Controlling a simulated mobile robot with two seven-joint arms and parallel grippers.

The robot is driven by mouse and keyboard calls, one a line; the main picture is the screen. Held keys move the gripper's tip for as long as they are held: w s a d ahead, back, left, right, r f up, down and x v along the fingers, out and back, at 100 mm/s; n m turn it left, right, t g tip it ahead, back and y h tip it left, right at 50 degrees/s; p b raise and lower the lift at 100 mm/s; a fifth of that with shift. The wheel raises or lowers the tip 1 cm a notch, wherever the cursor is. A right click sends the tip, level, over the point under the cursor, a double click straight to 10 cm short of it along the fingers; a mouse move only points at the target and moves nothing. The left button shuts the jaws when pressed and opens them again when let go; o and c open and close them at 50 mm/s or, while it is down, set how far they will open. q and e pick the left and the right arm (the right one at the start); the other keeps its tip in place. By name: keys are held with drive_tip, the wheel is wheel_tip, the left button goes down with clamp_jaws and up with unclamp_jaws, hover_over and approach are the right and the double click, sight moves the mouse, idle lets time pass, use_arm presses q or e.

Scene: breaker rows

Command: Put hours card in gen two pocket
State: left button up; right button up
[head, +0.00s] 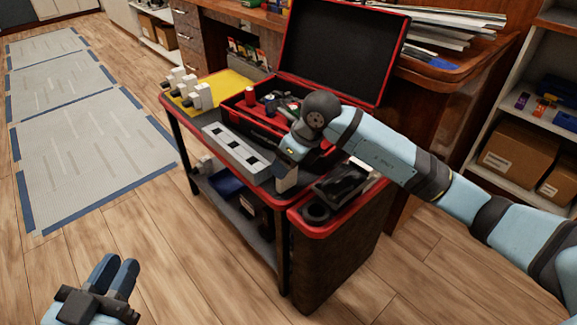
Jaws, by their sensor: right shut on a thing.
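My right gripper (289,163) is over the front right of the cart, pointing down. It is shut on a small pale piece (286,180), which hangs below the fingers; I take it as the hours card, but no writing is readable. A grey strip (247,157) with several dark openings lies on the cart top, left of the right gripper. I cannot tell which place is the gen two pocket. My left gripper (116,276) is low at the bottom left, over the floor, open and empty, away from the cart.
The red-edged cart (172,119) holds a yellow mat (230,88) with several white blocks (203,96). An open red toolbox (343,48) stands behind the strip, partly covered by my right arm. A black object (341,185) lies right of the gripper.

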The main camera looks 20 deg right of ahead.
drive_tip(key=o, duration=0.9)
drive_tip(key=shift+f, duration=0.1)
drive_tip(key=shift+o, duration=0.2)
